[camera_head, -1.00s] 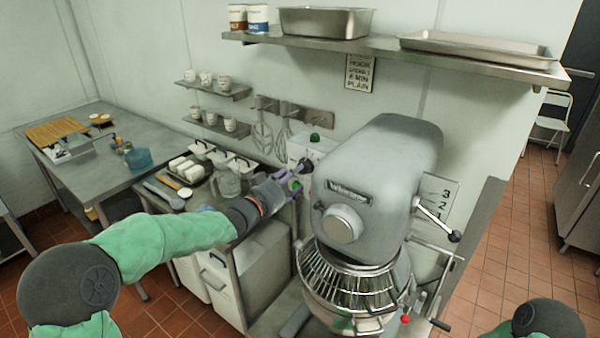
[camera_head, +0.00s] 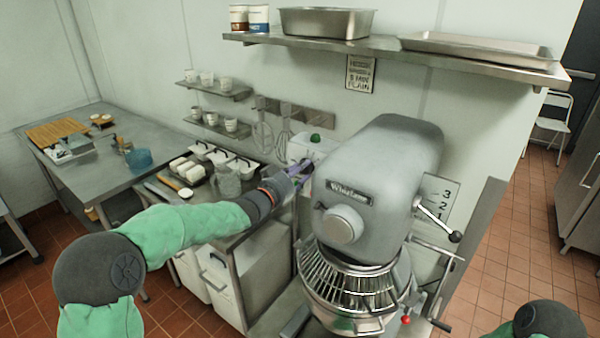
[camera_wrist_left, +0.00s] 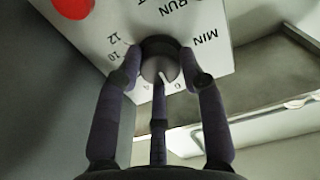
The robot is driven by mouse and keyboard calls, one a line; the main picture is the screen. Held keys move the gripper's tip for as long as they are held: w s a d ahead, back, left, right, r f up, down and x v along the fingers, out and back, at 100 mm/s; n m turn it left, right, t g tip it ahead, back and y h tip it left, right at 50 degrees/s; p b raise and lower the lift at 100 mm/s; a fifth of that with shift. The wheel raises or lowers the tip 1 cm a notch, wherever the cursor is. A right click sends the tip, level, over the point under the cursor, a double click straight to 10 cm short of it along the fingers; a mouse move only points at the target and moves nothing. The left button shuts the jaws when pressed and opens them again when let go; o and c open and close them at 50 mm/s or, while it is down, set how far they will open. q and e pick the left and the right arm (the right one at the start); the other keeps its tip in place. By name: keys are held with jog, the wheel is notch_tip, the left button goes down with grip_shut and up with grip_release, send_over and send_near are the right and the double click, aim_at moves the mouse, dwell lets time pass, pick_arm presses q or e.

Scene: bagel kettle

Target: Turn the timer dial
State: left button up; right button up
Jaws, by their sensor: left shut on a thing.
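The timer dial (camera_wrist_left: 160,62) is a dark round knob with a pale pointer line, on a white control panel (camera_wrist_left: 212,32) marked "MIN" and with numbers around the knob. In the wrist view my left gripper (camera_wrist_left: 165,75) is shut on the dial, with its fingers around it. In the head view my left gripper (camera_head: 299,171) reaches the white control box (camera_head: 312,147) beside the mixer, and it hides the dial there. My right gripper is not in view; only part of my right arm shows at the bottom right.
The large grey mixer (camera_head: 385,160) with a wire guard stands close to the right of my left gripper. A glass jug (camera_head: 228,181) and lidded containers are on the counter to the left. A shelf (camera_head: 400,45) with metal pans is above.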

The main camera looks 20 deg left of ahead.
pick_arm(q)
jog(key=shift+f, duration=0.2)
jog(key=shift+a+m+b, duration=0.1)
jog(key=shift+m+b, duration=6.75)
jog(key=shift+m, duration=2.65)
jog(key=shift+r, duration=0.1)
jog(key=o, duration=1)
jog(key=shift+o, duration=0.7)
jog(key=shift+w+a, duration=0.1)
